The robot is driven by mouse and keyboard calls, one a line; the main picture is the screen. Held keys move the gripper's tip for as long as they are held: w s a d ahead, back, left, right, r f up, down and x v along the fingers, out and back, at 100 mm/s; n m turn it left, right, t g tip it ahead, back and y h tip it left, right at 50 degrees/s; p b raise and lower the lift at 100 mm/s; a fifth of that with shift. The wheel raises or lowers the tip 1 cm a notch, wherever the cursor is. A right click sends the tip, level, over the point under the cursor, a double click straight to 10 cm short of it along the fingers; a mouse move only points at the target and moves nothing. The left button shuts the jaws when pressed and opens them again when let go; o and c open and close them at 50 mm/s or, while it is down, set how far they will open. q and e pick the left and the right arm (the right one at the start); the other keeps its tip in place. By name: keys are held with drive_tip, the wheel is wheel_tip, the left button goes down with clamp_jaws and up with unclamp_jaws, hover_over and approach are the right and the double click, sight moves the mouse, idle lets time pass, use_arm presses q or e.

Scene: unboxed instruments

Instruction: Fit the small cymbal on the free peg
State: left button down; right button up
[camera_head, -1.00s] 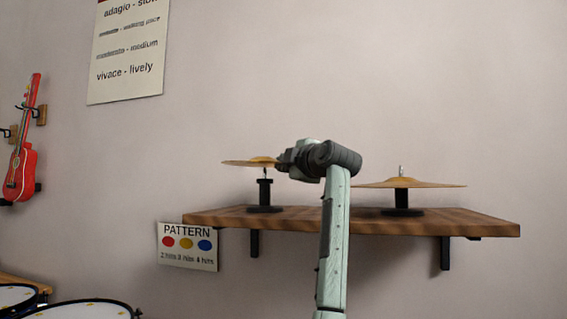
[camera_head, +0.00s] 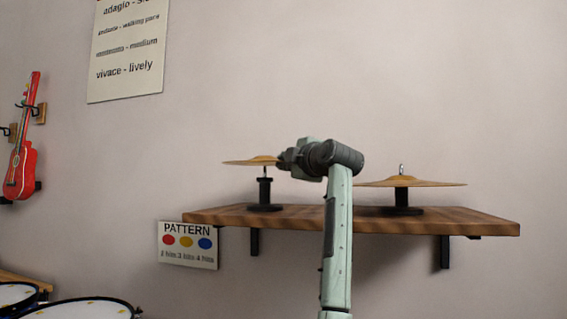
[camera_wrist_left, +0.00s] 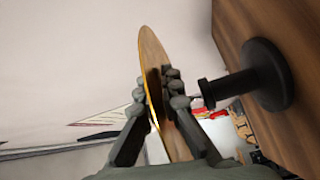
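The small cymbal (camera_head: 250,160), a thin gold disc, is held about level above the left-hand stand (camera_head: 265,195) on the shelf. My left gripper (camera_head: 281,158) is shut on its right rim. In the left wrist view the fingers (camera_wrist_left: 156,92) lie on both faces of the cymbal (camera_wrist_left: 152,55). The stand's thin peg (camera_head: 265,172) rises toward the cymbal's underside, and no tip shows above the disc. In the left wrist view the black stand (camera_wrist_left: 262,75) is beside the fingers; whether the peg touches the cymbal is hidden. My right gripper is not in view.
A larger cymbal (camera_head: 425,183) sits on the right-hand stand (camera_head: 402,200), its peg tip showing above it. Both stands are on a wooden wall shelf (camera_head: 480,224). A pattern card (camera_head: 188,258) hangs at the shelf's left front. Drums (camera_head: 85,310) are low at left.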

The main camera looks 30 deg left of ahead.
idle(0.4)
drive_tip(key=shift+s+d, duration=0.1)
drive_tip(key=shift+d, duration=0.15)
use_arm(q)
drive_tip(key=shift+f+b, duration=0.4)
drive_tip(key=shift+f, duration=0.5)
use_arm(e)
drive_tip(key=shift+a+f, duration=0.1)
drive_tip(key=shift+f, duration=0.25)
use_arm(q)
drive_tip(key=shift+f+b, duration=0.35)
drive_tip(key=shift+f, duration=0.9)
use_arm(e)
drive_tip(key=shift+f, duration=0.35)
use_arm(q)
drive_tip(key=c, duration=1.6)
unclamp_jaws()
drive_tip(key=shift+c, duration=0.2)
drive_tip(key=shift+d, duration=0.1)
